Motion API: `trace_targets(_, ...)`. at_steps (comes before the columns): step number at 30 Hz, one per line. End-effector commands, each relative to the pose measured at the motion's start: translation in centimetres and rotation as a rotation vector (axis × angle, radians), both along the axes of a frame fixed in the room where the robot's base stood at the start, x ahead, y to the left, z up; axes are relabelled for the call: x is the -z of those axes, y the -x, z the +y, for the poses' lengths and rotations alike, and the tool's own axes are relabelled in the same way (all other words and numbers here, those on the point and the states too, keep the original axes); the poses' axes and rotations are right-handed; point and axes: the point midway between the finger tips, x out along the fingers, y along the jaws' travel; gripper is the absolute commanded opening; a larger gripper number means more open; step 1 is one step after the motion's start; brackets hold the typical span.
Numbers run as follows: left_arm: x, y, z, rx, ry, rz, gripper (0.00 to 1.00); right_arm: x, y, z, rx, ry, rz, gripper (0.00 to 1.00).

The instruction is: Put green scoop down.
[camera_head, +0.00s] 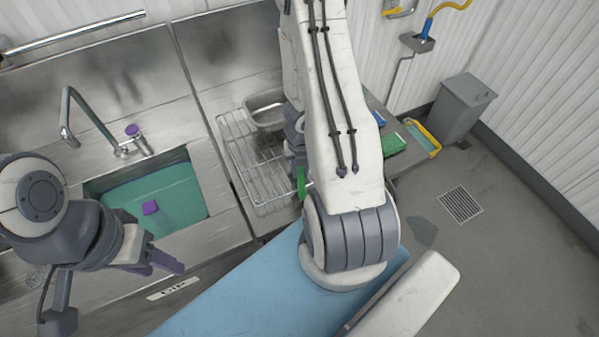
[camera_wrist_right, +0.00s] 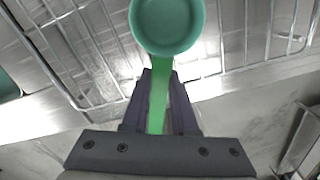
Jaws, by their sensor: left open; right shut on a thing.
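The green scoop (camera_wrist_right: 168,25) shows in the right wrist view with its round bowl at the top and its handle running down between my fingers. My right gripper (camera_wrist_right: 160,78) is shut on the handle. The bowl appears over or on a wire rack; I cannot tell whether it touches. In the head view my right arm hides most of this, and only a bit of green handle (camera_head: 301,182) shows beside the wire rack (camera_head: 262,165). My left gripper (camera_head: 165,265) is open and empty at the front edge of the sink counter.
A metal pan (camera_head: 266,108) sits at the back of the rack. A sink (camera_head: 193,160) with green contents and a purple-topped object (camera_head: 150,208) lies to the left, with a tap (camera_head: 90,118) behind. A green item (camera_head: 392,144) is right of my arm. A grey bin (camera_head: 462,105) stands on the floor.

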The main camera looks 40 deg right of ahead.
Motion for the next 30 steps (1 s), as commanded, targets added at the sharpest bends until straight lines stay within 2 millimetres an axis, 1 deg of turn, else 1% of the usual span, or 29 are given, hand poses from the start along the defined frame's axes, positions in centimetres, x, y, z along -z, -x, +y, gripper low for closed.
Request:
trace_targets(5,0.4,0.0,0.0,0.000,0.000,0.000,0.50,0.4,-0.1,0.1,-0.002,0.000,0.000,0.00)
trace_targets(6,0.4,0.0,0.0,-0.001,0.000,0.000,0.50,0.4,-0.1,0.1,-0.002,0.000,0.000,0.30)
trace_targets(8,0.3,0.0,0.0,-0.001,0.000,0.000,0.50,0.3,-0.1,0.1,-0.003,0.000,0.000,0.53)
trace_targets(9,0.3,0.0,0.0,-0.001,0.000,0.000,0.50,0.3,-0.1,0.1,-0.003,0.000,0.000,0.56)
trace_targets(20,0.0,0.0,0.0,-0.001,0.000,0.000,0.50,0.0,-0.1,0.2,-0.004,0.000,0.000,0.56)
trace_targets(23,-0.6,0.0,0.0,0.000,0.000,0.000,0.50,-0.6,-0.1,0.2,-0.004,0.000,0.000,0.56)
trace_targets(26,-1.6,0.0,0.0,0.000,0.000,0.000,0.50,-1.6,-0.1,0.2,-0.004,0.000,0.000,0.56)
trace_targets(30,-3.5,0.0,0.0,0.000,0.000,0.000,0.50,-3.5,-0.1,0.2,-0.004,0.000,0.000,0.56)
